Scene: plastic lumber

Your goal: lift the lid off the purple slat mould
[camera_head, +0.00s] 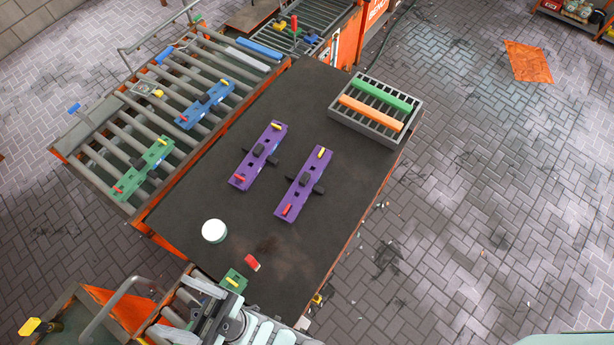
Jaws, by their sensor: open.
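Two long purple slat moulds lie side by side on the dark table: a left one (246,172) and a right one (293,197). Each has a black block across its middle, a yellow handle at its far end and a red one at its near end. Their purple tops look in place; the seam between lid and mould is too small to make out. My gripper (217,312) is at the bottom edge, well short of both moulds, open and seen from above. Its fingertips are hard to make out, and I see nothing held.
A grey slatted rack (371,127) with green and orange bars stands at the table's far right. A white round tub (214,231) and a red piece (252,263) lie nearer. The roller conveyor (185,88) on the left carries blue and green moulds. The table's right-front area is clear.

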